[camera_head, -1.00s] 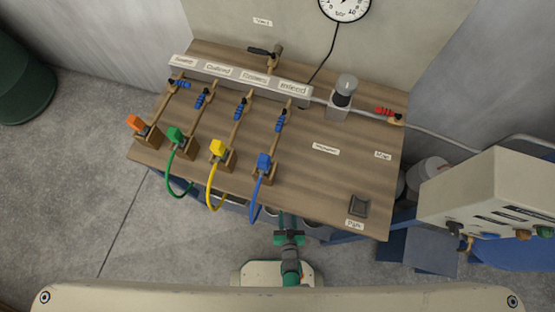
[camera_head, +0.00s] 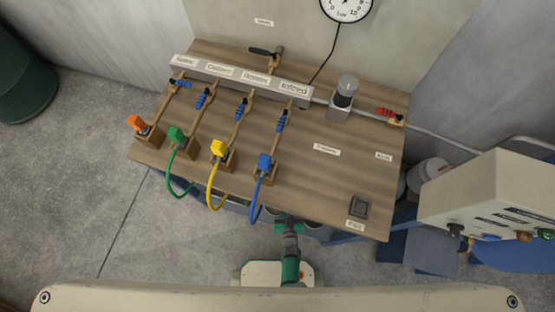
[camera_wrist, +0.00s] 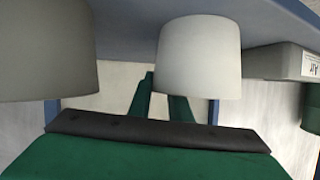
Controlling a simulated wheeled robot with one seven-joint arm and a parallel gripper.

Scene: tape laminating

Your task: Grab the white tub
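In the wrist view a pale white tub (camera_wrist: 199,60) hangs into the upper middle, and a greyer tub (camera_wrist: 45,55) is at the left. My gripper (camera_wrist: 162,100) has green fingers with a pale gap between them. The right finger's far end is hidden behind the white tub; the left finger's tip shows just left of it. Nothing is seen held. In the head view my gripper (camera_head: 288,220) is at the front edge of the wooden table, its fingers hidden under it. Tops of tubs (camera_head: 312,225) partly show below that edge.
The wooden table (camera_head: 330,180) carries coloured plugs with cables (camera_head: 218,150), a grey cylinder (camera_head: 344,95) and a square button (camera_head: 359,207). A beige control box (camera_head: 490,195) stands at the right.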

